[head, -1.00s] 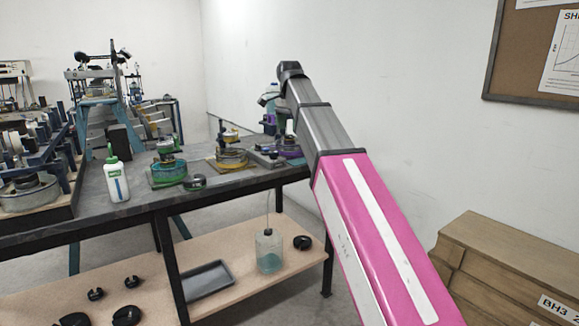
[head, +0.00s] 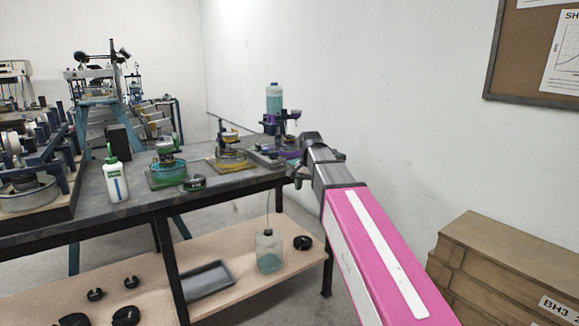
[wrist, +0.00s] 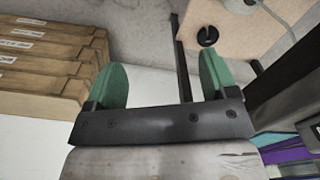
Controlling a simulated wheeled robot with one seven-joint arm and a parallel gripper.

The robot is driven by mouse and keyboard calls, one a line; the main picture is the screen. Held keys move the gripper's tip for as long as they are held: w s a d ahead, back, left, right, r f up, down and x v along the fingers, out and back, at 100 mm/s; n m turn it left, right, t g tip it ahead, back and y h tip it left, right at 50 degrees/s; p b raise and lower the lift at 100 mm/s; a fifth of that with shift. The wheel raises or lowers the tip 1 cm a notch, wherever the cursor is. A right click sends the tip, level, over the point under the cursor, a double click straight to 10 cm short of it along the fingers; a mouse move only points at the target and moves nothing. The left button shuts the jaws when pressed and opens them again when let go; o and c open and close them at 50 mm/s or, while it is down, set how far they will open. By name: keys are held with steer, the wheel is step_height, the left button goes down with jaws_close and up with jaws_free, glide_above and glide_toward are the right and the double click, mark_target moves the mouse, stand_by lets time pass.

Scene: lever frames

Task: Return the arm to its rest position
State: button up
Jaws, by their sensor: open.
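My gripper (wrist: 163,76) shows in the wrist view with its two green fingers spread wide and nothing between them. In the head view my gripper (head: 297,174) is small and partly hidden behind the grey end of my arm, near the right end of the dark workbench (head: 130,207). My pink and grey arm reaches from the lower right up toward that end of the bench. I cannot tell from the head view how much gap lies between the gripper and the bench edge.
A purple stand (head: 283,122) with a clear bottle (head: 274,97) stands at the bench's right end. A white bottle (head: 116,180) and ringed devices stand further left. A lower shelf (head: 120,290) holds a grey tray (head: 208,280). Wooden drawers (head: 500,265) stand at the right.

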steer(key=s+d+f+n, duration=0.2)
steer(key=s+d+f, duration=0.2)
steer(key=f, duration=0.6)
steer(key=s+d+f+n, duration=0.2)
steer(key=s+d+f, duration=0.2)
steer(key=s+f, duration=0.3)
steer(key=s+d+f+n, duration=0.2)
steer(key=s+d+f, duration=0.2)
steer(key=f, duration=0.9)
steer(key=s, duration=0.2)
steer(key=shift+s, duration=0.35)
